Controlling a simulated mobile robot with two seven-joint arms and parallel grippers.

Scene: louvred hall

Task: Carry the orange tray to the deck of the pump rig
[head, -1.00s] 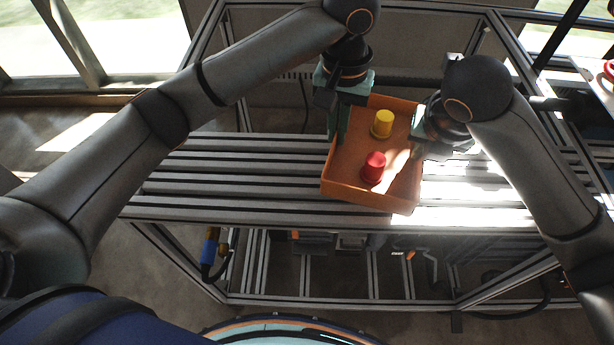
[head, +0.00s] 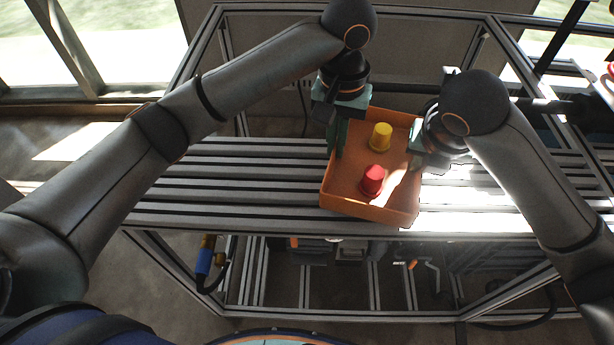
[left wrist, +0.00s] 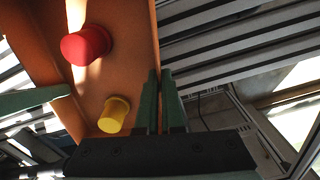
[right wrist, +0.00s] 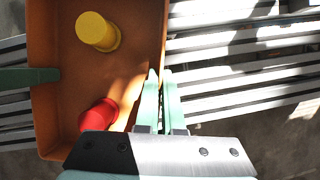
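The orange tray (head: 370,208) is over the slatted metal bench, with a yellow cup-shaped piece (head: 381,136) and a red one (head: 373,181) standing in it. My left gripper (head: 337,140) is shut on its left wall; the left wrist view shows the two fingers (left wrist: 160,102) straddling that wall. My right gripper (head: 415,155) is at the opposite wall; in the right wrist view its fingers (right wrist: 160,100) close around the wall. I cannot tell whether the tray touches the slats. I cannot make out the pump rig's deck for certain.
The slatted bench (head: 220,195) has free room left of the tray and sunlit slats to its right. A surface with a red part (head: 609,70) shows at the far right edge. Metal posts rise around the bench; hoses and fittings (head: 205,262) are below.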

